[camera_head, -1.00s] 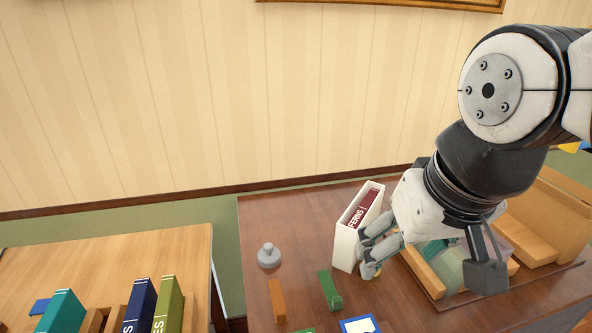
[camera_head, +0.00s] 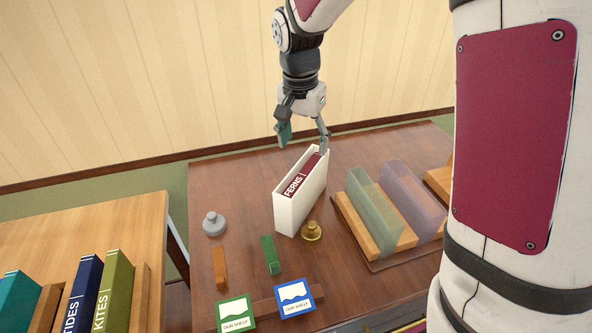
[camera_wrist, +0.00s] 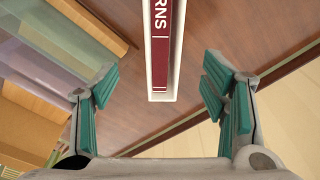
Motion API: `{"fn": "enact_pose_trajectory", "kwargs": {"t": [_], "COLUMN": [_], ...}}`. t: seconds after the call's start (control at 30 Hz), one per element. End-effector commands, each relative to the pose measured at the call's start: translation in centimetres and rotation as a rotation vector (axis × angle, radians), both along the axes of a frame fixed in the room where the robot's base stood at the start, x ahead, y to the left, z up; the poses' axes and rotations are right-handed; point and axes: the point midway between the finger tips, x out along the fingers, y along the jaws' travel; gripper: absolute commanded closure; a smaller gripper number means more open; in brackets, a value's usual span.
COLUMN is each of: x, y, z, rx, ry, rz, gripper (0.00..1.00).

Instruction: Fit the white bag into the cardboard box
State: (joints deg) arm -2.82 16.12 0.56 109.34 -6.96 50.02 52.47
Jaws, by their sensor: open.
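I see no white bag and no cardboard box in either view. A white open-topped slipcase (camera_head: 302,205) stands upright on the brown table, with a dark red book marked FERNS (camera_head: 303,176) inside it. My gripper (camera_head: 304,142) is open and empty, above the far end of the slipcase. In the wrist view, my gripper's two teal-padded fingers (camera_wrist: 160,88) are spread to either side of the line of the slipcase (camera_wrist: 173,60) and the red book (camera_wrist: 162,45). I cannot tell how high the fingertips are above it.
A brass knobbed piece (camera_head: 312,231) stands close right of the slipcase. Clear dividers (camera_head: 373,207) on a wooden rack are farther right. A grey knobbed piece (camera_head: 214,223), an orange block (camera_head: 219,267), a green block (camera_head: 270,255) and two cards (camera_head: 295,300) lie left and in front.

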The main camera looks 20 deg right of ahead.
Motion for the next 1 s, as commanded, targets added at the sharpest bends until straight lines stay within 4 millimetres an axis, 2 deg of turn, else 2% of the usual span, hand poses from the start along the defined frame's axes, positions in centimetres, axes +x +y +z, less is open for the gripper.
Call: {"fn": "enact_pose_trajectory", "kwargs": {"t": [0.17,0.43,0.77,1.0], "x": [0.2,0.6,0.9,1.4], "y": [-0.2,-0.6,-0.7,-0.8], "z": [-2.2,-7.0,-9.5,-12.6], "rx": [0.0,0.0,0.0,-0.001], "ry": [0.007,0.006,0.005,0.005], "rz": [-0.005,-0.005,-0.002,-0.002], "gripper": [0.33,0.33,0.33,0.33]}}
